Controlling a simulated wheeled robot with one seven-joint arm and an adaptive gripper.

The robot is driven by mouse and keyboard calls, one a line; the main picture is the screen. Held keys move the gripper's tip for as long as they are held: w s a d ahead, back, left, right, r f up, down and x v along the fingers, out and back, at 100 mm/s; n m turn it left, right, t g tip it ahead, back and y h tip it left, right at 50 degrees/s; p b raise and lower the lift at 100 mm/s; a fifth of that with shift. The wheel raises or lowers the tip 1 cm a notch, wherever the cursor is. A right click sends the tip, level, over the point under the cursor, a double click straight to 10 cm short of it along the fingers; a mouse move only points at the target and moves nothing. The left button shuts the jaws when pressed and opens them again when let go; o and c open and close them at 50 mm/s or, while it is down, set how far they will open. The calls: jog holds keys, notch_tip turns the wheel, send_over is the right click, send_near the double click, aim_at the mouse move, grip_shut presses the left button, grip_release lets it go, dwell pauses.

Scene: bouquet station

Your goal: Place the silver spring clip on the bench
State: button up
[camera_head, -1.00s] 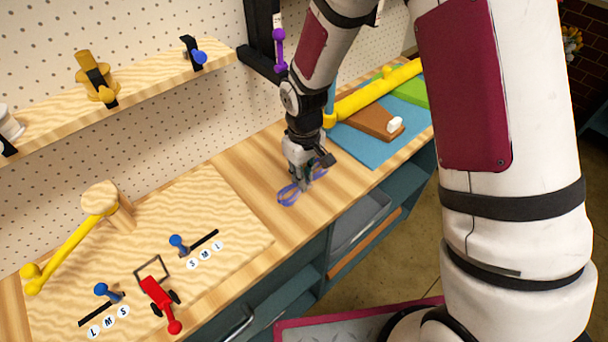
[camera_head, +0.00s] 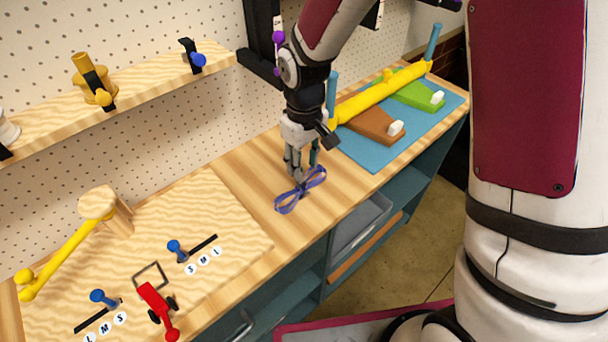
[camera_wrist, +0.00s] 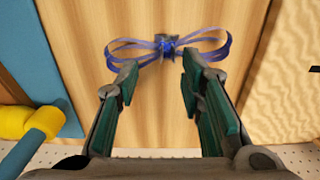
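A blue-purple ribbon bow (camera_head: 287,204) lies on the wooden bench (camera_head: 252,172). In the wrist view the bow (camera_wrist: 214,55) has two wide loops and a dark blue centre, just beyond my fingertips. My gripper (camera_head: 299,172) points down at the bench beside the bow, on its far side. In the wrist view my gripper (camera_wrist: 160,80) is open, with bare bench between its green-padded fingers and nothing held.
A blue mat (camera_head: 376,150) with a brown wedge (camera_head: 369,121), a green wedge (camera_head: 414,94) and a yellow bar (camera_head: 382,94) lies right of my gripper. A wooden board (camera_head: 215,215) with blue knobs and a red slider (camera_head: 156,305) is left. A pegboard wall stands behind.

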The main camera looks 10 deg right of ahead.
jog(key=s+d+r+m+t, duration=0.1)
jog(key=s+d+r+m, duration=0.2)
jog(key=r, duration=0.6)
jog(key=s+d+r+t, duration=0.1)
jog(key=s+d+r, duration=0.25)
jog(key=r, duration=0.55)
jog(key=s+d+r+m+t, duration=0.1)
jog(key=s+d+r+m, duration=0.1)
jog(key=s, duration=0.4)
jog(key=s+d+r+m+t, duration=0.1)
jog(key=s+d+r+t, duration=0.1)
jog(key=s+d+r, duration=0.2)
jog(key=s, duration=0.2)
jog(key=shift+s+d+m, duration=0.25)
jog(key=shift+s+m, duration=0.1)
jog(key=shift+m, duration=0.05)
